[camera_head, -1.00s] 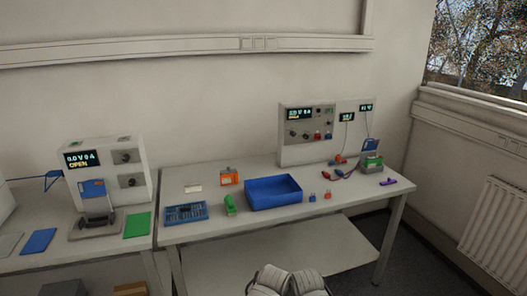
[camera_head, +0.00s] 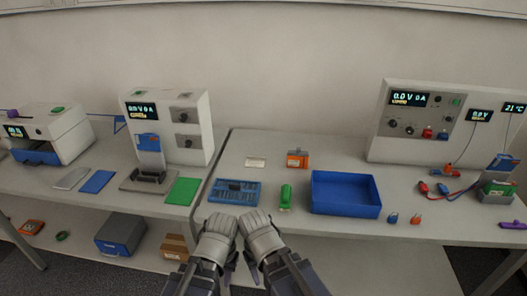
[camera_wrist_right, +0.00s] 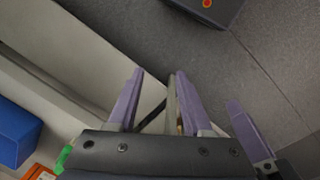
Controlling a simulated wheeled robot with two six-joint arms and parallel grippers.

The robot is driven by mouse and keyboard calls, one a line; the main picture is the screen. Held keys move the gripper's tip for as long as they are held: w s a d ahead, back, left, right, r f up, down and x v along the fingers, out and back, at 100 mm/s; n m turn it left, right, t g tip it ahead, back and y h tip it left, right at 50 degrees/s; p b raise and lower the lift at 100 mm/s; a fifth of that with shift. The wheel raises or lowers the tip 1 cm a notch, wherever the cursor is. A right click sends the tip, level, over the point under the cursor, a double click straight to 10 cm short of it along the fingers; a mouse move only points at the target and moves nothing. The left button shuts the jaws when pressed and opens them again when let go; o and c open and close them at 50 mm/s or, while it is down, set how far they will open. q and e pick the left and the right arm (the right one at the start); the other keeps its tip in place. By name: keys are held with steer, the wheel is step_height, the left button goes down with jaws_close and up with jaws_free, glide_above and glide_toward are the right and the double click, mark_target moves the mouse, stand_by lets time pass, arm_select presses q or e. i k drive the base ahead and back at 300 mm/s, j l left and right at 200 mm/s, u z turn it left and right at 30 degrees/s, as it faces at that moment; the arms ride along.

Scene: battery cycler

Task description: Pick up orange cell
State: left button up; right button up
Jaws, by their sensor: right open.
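The orange cell (camera_head: 297,158) is a small orange block with a greyish top. It stands at the back of the right table, behind the green cell (camera_head: 286,196) and left of the blue bin (camera_head: 345,193). My left gripper (camera_head: 202,278) and right gripper (camera_head: 290,275) are low at the table's front edge, well apart from the cell. The left fingers are too unclear to judge. In the right wrist view my right gripper (camera_wrist_right: 155,75) has its purple fingers apart with nothing held between them. An orange piece (camera_wrist_right: 40,173) shows at that view's lower left edge.
A blue slotted tray (camera_head: 234,191) lies left of the green cell. A white card (camera_head: 255,162) lies left of the orange cell. The power supply (camera_head: 425,122) stands at the back right.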

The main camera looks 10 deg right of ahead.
mark_target(293, 161)
steer(key=i+l+u, duration=0.2)
steer(key=l, duration=0.15)
steer(key=i+l+u, duration=0.2)
steer(key=l+u, duration=0.15)
steer(key=l, duration=0.35)
steer(key=i, duration=0.05)
